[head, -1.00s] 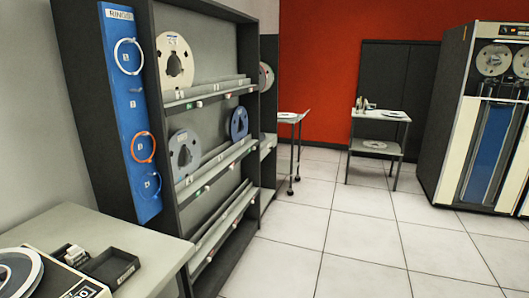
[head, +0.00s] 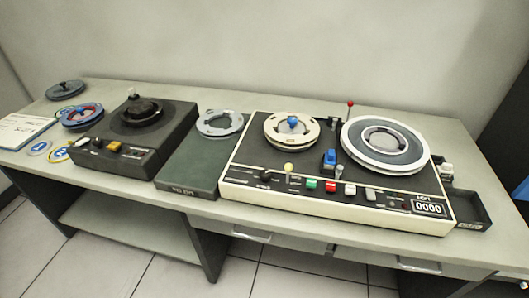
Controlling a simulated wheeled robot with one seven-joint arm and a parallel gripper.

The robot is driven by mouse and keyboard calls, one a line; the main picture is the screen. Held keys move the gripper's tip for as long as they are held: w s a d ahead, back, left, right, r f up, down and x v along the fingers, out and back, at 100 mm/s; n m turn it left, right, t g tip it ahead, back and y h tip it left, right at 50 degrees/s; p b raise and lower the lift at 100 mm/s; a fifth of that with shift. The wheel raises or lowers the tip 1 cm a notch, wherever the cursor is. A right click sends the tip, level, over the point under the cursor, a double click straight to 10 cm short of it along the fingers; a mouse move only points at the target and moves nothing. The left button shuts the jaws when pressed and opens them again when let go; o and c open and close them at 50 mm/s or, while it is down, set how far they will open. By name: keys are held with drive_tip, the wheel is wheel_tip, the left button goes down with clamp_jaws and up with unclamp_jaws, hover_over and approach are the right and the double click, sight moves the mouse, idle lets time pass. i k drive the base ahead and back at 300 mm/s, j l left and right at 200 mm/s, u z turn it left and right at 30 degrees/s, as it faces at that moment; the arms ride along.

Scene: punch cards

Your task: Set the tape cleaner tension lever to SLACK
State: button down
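The tape cleaner (head: 333,205) appears to be the cream and black machine on the desk, with a cream reel (head: 275,123) on its left and a large grey reel with a white rim (head: 355,135) on its right. Several levers show: one with a yellowish knob (head: 289,167) at the front left, a grey-tipped one (head: 339,170) near the blue block (head: 329,158), and a red-knobbed one (head: 350,103) at the back. Their labels are too small to read, so I cannot tell which is the tension lever or its setting. My gripper is out of view.
Coloured buttons (head: 330,187) and a 0000 counter (head: 428,209) line the cleaner's front. A green-grey box (head: 190,180) and a dark single-reel machine (head: 140,140) stand left. A dark tray (head: 468,208) sits right. Floor shows in front of the desk.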

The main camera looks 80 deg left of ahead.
sight(289, 166)
drive_tip(key=u, duration=1.6)
